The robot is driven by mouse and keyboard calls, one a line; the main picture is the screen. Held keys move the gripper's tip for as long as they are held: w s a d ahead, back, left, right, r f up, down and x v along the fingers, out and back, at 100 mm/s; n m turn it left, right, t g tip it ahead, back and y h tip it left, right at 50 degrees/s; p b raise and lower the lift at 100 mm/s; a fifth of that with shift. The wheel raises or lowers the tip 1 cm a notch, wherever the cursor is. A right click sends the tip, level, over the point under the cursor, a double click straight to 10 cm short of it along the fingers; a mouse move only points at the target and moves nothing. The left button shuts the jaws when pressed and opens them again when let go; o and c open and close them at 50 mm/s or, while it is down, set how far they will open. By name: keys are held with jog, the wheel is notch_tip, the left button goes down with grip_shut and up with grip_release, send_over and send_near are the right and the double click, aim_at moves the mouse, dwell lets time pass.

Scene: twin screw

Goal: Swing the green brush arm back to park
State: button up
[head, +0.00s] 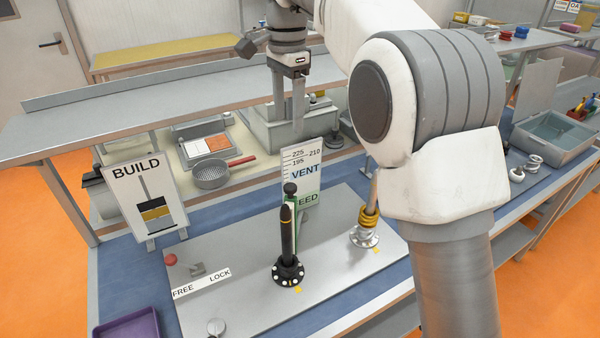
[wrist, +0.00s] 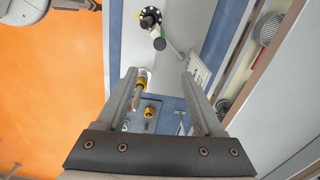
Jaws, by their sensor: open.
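The green brush arm (head: 296,222) stands behind a black screw post (head: 286,236) on the steel plate, partly hidden by it. A black knob (head: 290,188) shows at its top. My gripper (head: 298,122) hangs above and behind the plate, apart from the brush arm. In the wrist view my gripper (wrist: 160,78) has its two fingers wide apart, with nothing held between them.
A second post with gold rings (head: 368,222) stands right of the black one. A BUILD sign (head: 148,198), a red button (head: 170,258) and a FREE/LOCK label (head: 201,283) are at left. My arm covers the right side.

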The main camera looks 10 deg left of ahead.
aim_at(290, 185)
notch_tip(290, 185, down, 17)
jog(key=shift+f, duration=0.15)
dwell(0.4)
grip_shut()
dwell(1.3)
